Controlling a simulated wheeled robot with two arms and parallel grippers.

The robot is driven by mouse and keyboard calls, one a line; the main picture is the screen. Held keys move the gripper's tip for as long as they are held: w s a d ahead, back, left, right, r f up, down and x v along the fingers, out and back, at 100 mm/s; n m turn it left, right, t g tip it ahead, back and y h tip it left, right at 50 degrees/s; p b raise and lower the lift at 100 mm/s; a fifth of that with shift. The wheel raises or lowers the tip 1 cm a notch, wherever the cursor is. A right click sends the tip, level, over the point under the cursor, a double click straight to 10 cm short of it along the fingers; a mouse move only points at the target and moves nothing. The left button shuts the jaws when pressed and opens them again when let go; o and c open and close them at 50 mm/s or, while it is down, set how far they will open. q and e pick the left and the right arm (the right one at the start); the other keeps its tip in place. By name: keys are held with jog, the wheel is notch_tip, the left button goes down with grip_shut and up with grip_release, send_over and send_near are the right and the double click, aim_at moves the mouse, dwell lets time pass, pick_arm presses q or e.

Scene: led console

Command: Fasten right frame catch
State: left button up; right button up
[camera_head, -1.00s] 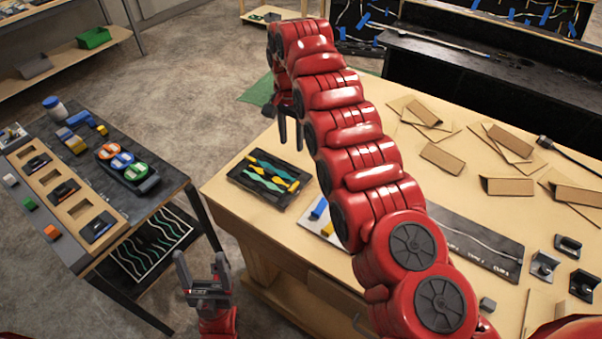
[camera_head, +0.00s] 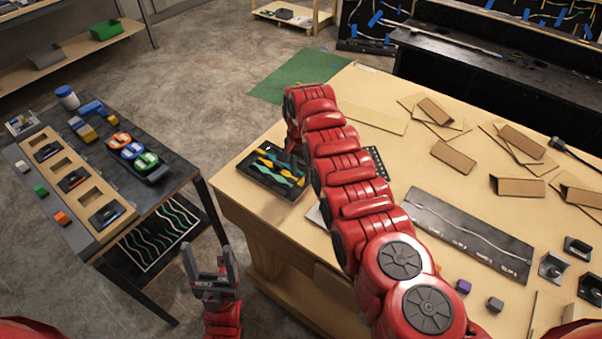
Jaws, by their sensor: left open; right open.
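No part can be clearly made out as the right frame catch. A wooden frame (camera_head: 92,224) with several square openings, some holding dark parts, lies on the dark left table. My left gripper (camera_head: 207,252) is open and empty, in front of the gap between the tables. My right arm reaches across the wooden table. Its gripper (camera_head: 302,154) points down at the right side of a black tray (camera_head: 246,182) of yellow and teal wavy strips. It is open, but its fingers are partly hidden and contact with the tray cannot be told.
A dark panel (camera_head: 500,254) with wavy lines lies right of my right arm. Dark brackets (camera_head: 553,267) and a purple block (camera_head: 463,287) sit near the front right. Cardboard pieces (camera_head: 453,157) cover the back right. A carrier (camera_head: 152,175) with coloured rings stands on the left table.

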notch_tip(320, 180, down, 2)
jog(key=shift+f, duration=0.1)
grip_shut()
dwell(0.4)
